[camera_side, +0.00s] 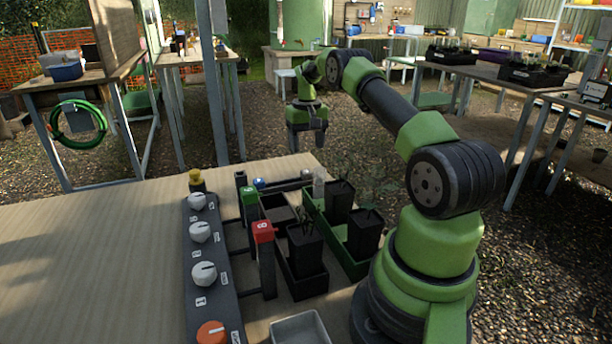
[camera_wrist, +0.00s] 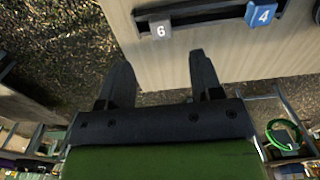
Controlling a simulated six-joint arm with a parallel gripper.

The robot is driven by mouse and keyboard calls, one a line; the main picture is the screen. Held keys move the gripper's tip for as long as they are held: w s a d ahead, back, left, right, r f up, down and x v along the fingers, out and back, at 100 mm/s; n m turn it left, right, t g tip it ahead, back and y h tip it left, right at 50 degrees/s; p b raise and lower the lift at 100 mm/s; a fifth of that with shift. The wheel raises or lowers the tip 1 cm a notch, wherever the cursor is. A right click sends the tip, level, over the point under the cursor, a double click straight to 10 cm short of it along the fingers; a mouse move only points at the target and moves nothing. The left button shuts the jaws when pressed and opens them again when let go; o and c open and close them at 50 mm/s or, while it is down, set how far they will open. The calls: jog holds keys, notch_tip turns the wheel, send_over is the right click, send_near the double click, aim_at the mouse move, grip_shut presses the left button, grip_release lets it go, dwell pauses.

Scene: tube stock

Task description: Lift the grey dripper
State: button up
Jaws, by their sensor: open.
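The grey dripper (camera_wrist: 160,29), marked 6, is near the top of the wrist view, at one end of a dark slot near the table edge. A pale grey piece (camera_side: 318,181) at the table's far right in the side view looks like the same dripper. My gripper (camera_side: 307,142) points down beyond the table's far edge, above and apart from it. In the wrist view my gripper (camera_wrist: 158,68) is open with nothing between its fingers. The dripper's lower part is hidden.
A blue tagged piece (camera_wrist: 261,14), marked 4, shares the slot. Red (camera_side: 263,231) and green (camera_side: 249,195) tagged pieces stand nearer, beside dark pots (camera_side: 306,248). A knobbed panel (camera_side: 208,262) lies left of them. The table's left side (camera_side: 90,260) is clear.

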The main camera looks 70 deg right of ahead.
aim_at(306, 172)
notch_tip(306, 172, down, 8)
jog(key=shift+f, duration=0.1)
dwell(0.4)
jog(key=shift+c, duration=0.4)
jog(key=c, duration=0.9)
